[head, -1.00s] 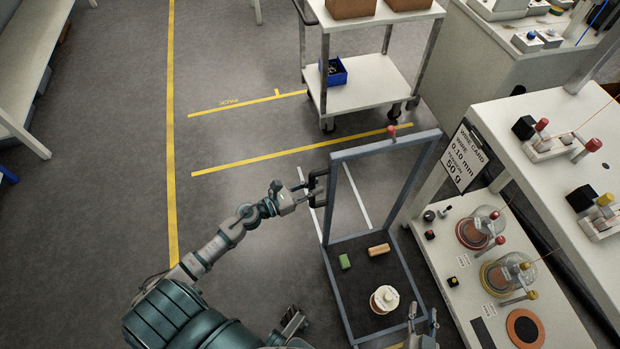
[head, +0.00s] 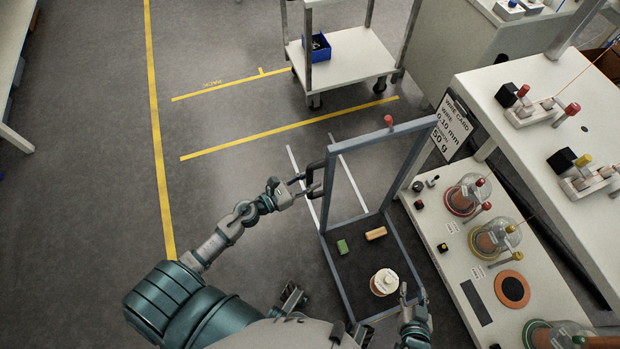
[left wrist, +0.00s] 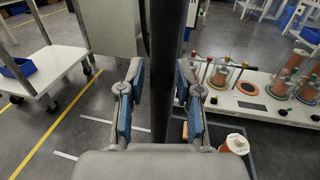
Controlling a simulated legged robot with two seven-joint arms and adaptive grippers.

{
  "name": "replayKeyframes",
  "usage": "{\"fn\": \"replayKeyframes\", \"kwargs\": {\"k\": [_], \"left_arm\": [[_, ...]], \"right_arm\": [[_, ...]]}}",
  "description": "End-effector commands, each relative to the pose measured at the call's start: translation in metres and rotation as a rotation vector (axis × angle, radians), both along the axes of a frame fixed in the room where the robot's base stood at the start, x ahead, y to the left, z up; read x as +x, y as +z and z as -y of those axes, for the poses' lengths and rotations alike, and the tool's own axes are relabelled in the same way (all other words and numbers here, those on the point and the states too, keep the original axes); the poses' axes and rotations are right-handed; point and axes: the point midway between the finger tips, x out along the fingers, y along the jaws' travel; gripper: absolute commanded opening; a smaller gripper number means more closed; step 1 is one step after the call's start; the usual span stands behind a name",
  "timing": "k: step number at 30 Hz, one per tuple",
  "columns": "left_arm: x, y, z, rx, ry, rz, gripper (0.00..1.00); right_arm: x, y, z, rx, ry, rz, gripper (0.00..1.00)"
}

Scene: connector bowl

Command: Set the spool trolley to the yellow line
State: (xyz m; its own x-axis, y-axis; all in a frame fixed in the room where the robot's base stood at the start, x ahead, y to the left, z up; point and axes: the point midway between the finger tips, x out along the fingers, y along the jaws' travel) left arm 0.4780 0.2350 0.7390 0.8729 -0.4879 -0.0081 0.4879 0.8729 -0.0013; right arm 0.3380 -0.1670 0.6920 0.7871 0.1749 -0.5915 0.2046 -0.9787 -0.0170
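The spool trolley is a low cart with an upright grey-blue frame (head: 421,122) and a dark deck (head: 360,262). A white-topped spool (head: 384,282), a green block (head: 342,247) and an orange block (head: 376,233) sit on its deck. My left gripper (head: 306,187) is at the dark handle (head: 315,178) on the frame's left side; in the left wrist view its blue-padded fingers (left wrist: 163,95) close around a dark upright bar. My right gripper (head: 410,302) is by the deck's near right edge; its fingers are too small to judge. A yellow line (head: 290,129) crosses the floor beyond the trolley, with floor between.
A long yellow line (head: 156,130) runs down the left floor, and a short one (head: 230,84) lies farther back. A white shelf cart (head: 350,65) with a blue bin (head: 318,46) stands behind. A bench (head: 462,262) with domed spools is close on the right. Left floor is clear.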

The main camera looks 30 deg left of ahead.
Motion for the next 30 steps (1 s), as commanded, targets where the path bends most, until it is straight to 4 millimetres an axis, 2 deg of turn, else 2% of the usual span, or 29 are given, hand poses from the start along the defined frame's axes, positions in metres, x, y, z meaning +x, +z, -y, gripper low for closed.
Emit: {"fn": "replayKeyframes", "kwargs": {"k": [9, 13, 24, 30], "left_arm": [[0.000, 0.003, 0.000, -0.002, 0.000, 0.005, 0.47], [-0.008, 0.002, -0.004, -0.002, 0.001, 0.003, 0.47], [-0.076, 0.000, -0.045, -0.005, 0.003, -0.001, 0.47], [-0.099, 0.000, -0.058, -0.004, 0.002, 0.001, 0.47]], "right_arm": [[0.001, 0.002, 0.000, 0.001, 0.000, 0.005, 0.40], [0.000, 0.002, 0.000, 0.003, 0.000, 0.007, 0.40], [0.000, 0.002, 0.000, 0.001, 0.000, 0.004, 0.40], [0.000, 0.001, 0.000, 0.001, 0.000, 0.004, 0.40]]}}
